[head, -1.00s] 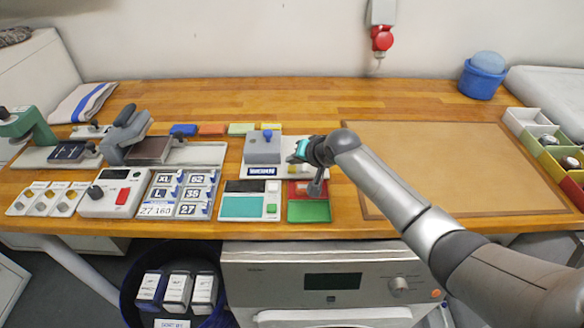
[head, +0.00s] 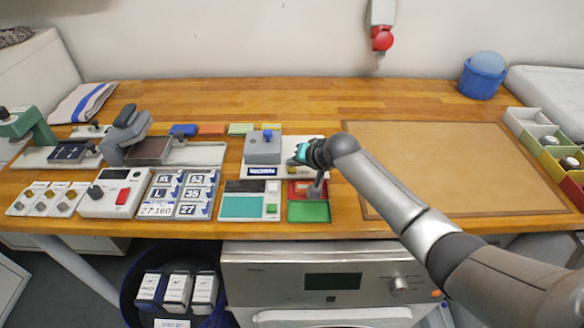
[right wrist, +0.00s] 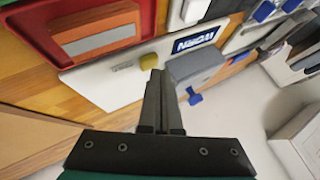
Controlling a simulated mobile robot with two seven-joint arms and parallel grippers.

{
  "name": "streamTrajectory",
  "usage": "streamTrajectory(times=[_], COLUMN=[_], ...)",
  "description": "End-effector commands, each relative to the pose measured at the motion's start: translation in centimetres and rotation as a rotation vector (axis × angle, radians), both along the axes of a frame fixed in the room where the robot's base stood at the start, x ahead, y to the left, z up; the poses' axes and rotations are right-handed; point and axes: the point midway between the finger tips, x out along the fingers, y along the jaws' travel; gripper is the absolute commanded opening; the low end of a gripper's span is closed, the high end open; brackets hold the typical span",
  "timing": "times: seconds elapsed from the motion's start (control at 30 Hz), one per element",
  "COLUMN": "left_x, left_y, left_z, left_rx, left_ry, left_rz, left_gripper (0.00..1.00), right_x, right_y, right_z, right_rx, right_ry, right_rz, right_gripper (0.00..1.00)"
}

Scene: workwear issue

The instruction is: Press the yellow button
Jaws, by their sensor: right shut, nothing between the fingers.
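In the head view my right gripper (head: 293,161) is over the right part of the white panel (head: 316,144), and the button is not clearly visible there. My left gripper is not in view.
A grey block with a blue knob (head: 264,146) stands on the panel just left of the gripper. Red (head: 300,187) and green (head: 308,211) trays lie in front. A scale-like device (head: 243,207) sits to the left. A brown mat (head: 450,165) lies clear to the right.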

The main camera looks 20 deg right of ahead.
Motion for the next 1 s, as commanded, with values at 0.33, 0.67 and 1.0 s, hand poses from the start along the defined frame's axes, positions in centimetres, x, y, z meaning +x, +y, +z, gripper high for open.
streamTrajectory(times=[0.33,0.67,1.0], left_x=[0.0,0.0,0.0], left_y=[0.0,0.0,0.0], left_z=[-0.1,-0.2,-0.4], left_rx=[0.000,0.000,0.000], left_ry=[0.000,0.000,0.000], left_rz=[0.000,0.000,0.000], left_gripper=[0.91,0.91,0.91], right_x=[0.0,0.0,0.0], right_y=[0.0,0.0,0.0], right_z=[-0.2,-0.6,-1.0], right_rx=[0.001,0.001,0.001], right_ry=[0.000,0.000,0.001], right_rz=[0.000,0.000,0.000], right_gripper=[0.00,0.00,0.00])
